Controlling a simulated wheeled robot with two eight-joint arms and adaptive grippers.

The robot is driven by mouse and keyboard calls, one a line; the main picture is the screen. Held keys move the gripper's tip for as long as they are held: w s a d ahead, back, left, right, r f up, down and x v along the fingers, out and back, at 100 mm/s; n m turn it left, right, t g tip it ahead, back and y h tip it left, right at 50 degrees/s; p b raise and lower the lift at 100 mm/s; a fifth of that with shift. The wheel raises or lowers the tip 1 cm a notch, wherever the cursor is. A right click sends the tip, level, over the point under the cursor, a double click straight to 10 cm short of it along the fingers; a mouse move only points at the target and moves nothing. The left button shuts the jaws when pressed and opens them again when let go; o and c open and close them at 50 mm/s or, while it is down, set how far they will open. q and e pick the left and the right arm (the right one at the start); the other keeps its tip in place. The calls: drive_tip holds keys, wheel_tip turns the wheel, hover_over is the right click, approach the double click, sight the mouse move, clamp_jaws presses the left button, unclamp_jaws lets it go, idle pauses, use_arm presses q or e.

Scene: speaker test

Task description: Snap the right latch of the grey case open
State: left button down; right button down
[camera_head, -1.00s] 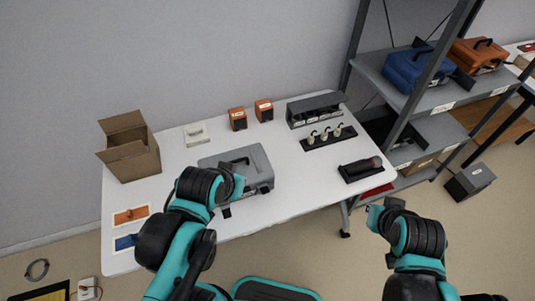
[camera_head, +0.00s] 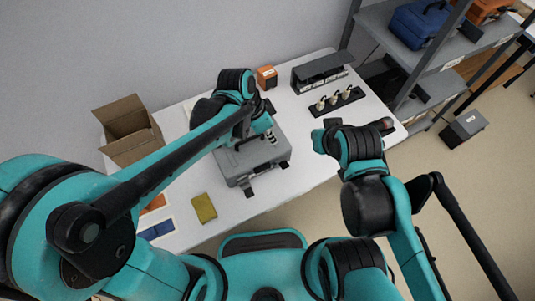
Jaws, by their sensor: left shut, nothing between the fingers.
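The grey case (camera_head: 262,158) lies on the white table (camera_head: 225,225), with its lid down. Its front faces the lower right. Two dark tabs show on that front: the left latch (camera_head: 248,190) and the right latch (camera_head: 284,164). They are too small to tell whether either is snapped open. My left arm reaches over the case from the left and covers part of its top. My left gripper (camera_head: 269,134) is shut and empty, over the case's right part, behind the right latch. My right arm's end is right of the case; its fingers cannot be made out.
An open cardboard box (camera_head: 130,128) stands at the left. Behind are an orange box (camera_head: 267,77), a grey open rack (camera_head: 321,71) and a black strip with pale pegs (camera_head: 338,101). Shelves (camera_head: 440,85) stand right.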

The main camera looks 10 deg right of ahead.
use_arm(q)
drive_tip(key=shift+d+f, duration=0.1)
idle(0.3)
drive_tip(key=b, duration=0.4)
hover_over(285, 164)
drive_tip(key=w+a, duration=0.1)
drive_tip(key=a, duration=0.1)
drive_tip(key=f, duration=0.9)
drive_tip(key=shift+w+d+f, duration=0.1)
drive_tip(key=shift+d+f, duration=0.1)
drive_tip(key=shift+f, duration=0.15)
drive_tip(key=shift+s+d+f+b, duration=0.1)
drive_tip(key=shift+s+f+b, duration=0.15)
drive_tip(key=shift+f, duration=0.35)
drive_tip(key=shift+s+d+f+b, duration=0.1)
drive_tip(key=shift+s+f+b, duration=0.15)
drive_tip(key=shift+f, duration=0.3)
drive_tip(key=shift+s+d+f+b, duration=0.15)
drive_tip(key=shift+f+b, duration=0.2)
drive_tip(key=shift+f, duration=0.25)
drive_tip(key=shift+a, duration=0.1)
